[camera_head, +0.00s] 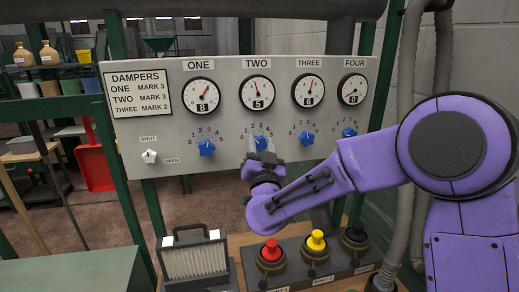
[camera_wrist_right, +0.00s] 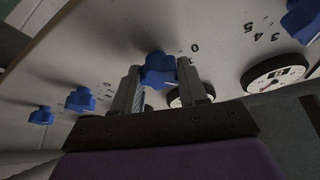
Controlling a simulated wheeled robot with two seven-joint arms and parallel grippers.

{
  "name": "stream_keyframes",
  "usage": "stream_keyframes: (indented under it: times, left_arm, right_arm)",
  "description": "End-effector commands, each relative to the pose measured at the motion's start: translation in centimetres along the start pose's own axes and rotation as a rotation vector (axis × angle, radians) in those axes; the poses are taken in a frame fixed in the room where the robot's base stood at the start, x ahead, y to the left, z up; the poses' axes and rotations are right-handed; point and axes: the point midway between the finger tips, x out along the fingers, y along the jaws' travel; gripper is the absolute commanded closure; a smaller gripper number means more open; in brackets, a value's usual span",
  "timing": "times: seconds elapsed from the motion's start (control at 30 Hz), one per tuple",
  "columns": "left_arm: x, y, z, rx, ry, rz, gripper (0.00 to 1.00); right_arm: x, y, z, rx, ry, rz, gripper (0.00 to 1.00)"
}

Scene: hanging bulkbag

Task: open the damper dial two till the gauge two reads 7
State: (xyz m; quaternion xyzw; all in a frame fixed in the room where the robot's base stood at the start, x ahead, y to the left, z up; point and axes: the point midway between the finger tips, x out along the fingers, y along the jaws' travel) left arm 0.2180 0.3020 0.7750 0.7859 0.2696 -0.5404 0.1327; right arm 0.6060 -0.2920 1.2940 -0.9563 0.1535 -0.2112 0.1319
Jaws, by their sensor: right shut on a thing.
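Damper dial two, a blue knob (camera_head: 261,142), sits on the grey panel below gauge two (camera_head: 257,93), within a printed scale from 0 to 5. Gauge two has a white face, a needle pointing near the top and a window that seems to show 5. My right gripper (camera_head: 263,157) is shut on dial two from below and in front. In the right wrist view, dial two (camera_wrist_right: 158,69) is between the two finger tips, one on each side. The fingers partly hide gauge two there. My left gripper is in neither view.
Blue dials one (camera_head: 207,148), three (camera_head: 307,138) and four (camera_head: 349,132) flank dial two closely. A white shut/open switch (camera_head: 149,156) is at the panel's lower left. Below stand a filter box (camera_head: 194,261) and red (camera_head: 271,251), yellow (camera_head: 316,241) and black pump buttons.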

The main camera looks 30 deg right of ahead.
Motion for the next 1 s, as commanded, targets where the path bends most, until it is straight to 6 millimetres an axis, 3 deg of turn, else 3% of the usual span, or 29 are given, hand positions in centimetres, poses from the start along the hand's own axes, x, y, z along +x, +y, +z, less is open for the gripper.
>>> stream_keyframes:
  times: [0.5,1.0]
  left_arm:
    - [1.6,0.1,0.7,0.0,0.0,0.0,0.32]
    - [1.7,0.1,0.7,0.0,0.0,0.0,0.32]
  right_arm:
    - [-0.1,0.0,0.1,0.281,-0.001,0.116,0.88]
    - [0.0,-0.1,0.0,0.331,-0.002,0.136,0.88]
